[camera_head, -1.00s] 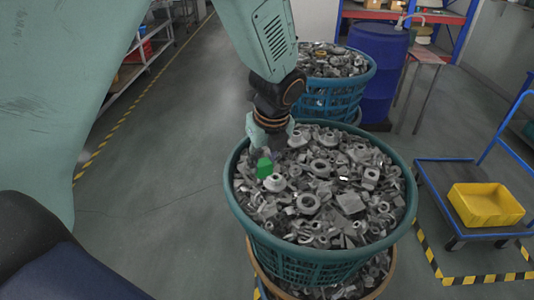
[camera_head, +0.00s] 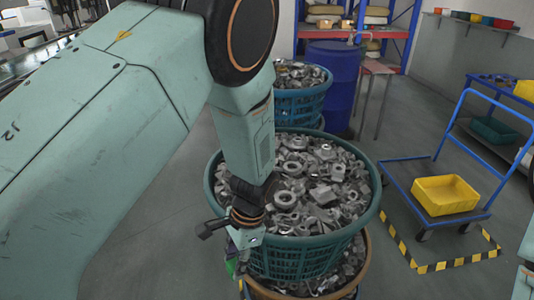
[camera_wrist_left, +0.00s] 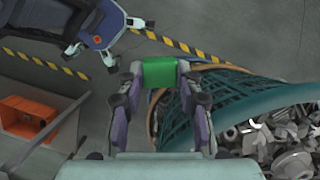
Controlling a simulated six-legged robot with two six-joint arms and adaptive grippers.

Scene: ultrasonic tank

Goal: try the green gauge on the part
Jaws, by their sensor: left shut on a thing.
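My left gripper (camera_wrist_left: 160,82) is shut on the green gauge (camera_wrist_left: 160,72), which shows as a green block between the fingertips in the left wrist view. In the head view the left gripper (camera_head: 238,255) hangs at the near left outside of the teal basket (camera_head: 300,260), and only a sliver of the green gauge (camera_head: 231,267) shows. The basket is full of grey metal parts (camera_head: 305,185) of many shapes. I cannot tell which one is the part. At the right edge of the head view, a pale piece (camera_head: 526,262) may be my right arm; its gripper does not show.
A blue basket (camera_head: 300,105) of parts and a blue drum (camera_head: 332,85) stand behind. A blue trolley (camera_head: 425,205) with a yellow bin (camera_head: 446,195) is at the right. An orange bin (camera_wrist_left: 28,118) shows in the left wrist view. Floor left of the basket is clear.

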